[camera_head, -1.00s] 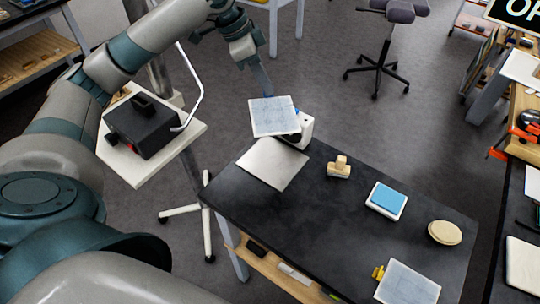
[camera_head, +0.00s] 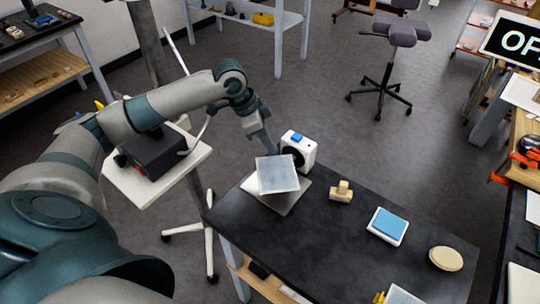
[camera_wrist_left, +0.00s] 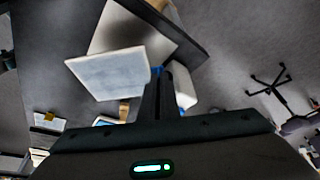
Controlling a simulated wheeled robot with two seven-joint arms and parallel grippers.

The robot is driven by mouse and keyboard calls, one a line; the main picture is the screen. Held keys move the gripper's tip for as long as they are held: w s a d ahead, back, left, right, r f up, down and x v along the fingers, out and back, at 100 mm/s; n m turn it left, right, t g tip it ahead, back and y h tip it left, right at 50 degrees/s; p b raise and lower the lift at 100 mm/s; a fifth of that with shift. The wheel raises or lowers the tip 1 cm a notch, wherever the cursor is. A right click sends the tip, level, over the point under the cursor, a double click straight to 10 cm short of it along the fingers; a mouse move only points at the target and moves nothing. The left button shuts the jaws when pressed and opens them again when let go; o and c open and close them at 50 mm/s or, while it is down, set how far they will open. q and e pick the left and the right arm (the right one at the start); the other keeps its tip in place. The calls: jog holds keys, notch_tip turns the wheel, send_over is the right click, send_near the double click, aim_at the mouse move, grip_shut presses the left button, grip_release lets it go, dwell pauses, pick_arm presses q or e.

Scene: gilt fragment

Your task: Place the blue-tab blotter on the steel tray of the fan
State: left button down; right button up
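My left gripper (camera_head: 271,148) is shut on the blue-tab blotter (camera_head: 278,175), a pale square sheet, at its blue tab. The left wrist view also shows the blotter (camera_wrist_left: 108,75) held by its tab at the fingertips (camera_wrist_left: 158,76). The blotter is over the steel tray (camera_head: 287,206) and hides much of it. It looks a little above the tray and tilted; I cannot tell if they touch. The tray also shows in the left wrist view (camera_wrist_left: 122,32). The white fan (camera_head: 300,148), with a blue top button, stands behind the tray. My right gripper is not in view.
On the dark table (camera_head: 330,240) are a wooden stamp (camera_head: 341,191), a blue pad (camera_head: 387,224), a round tan item (camera_head: 446,258) and a yellow-tab blotter (camera_head: 401,297). A black box (camera_head: 150,152) sits on a white stand to the left.

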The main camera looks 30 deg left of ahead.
aim_at(270, 158)
pick_arm(q)
jog(key=shift+f, duration=1.15)
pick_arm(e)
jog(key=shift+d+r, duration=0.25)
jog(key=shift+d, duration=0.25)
pick_arm(q)
jog(key=shift+f, duration=0.1)
notch_tip(270, 158, down, 3)
jog(key=shift+f+p, duration=0.15)
jog(key=shift+p, duration=0.45)
jog(key=shift+f, duration=0.15)
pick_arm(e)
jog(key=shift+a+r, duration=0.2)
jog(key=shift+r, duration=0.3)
pick_arm(q)
jog(key=shift+f, duration=0.1)
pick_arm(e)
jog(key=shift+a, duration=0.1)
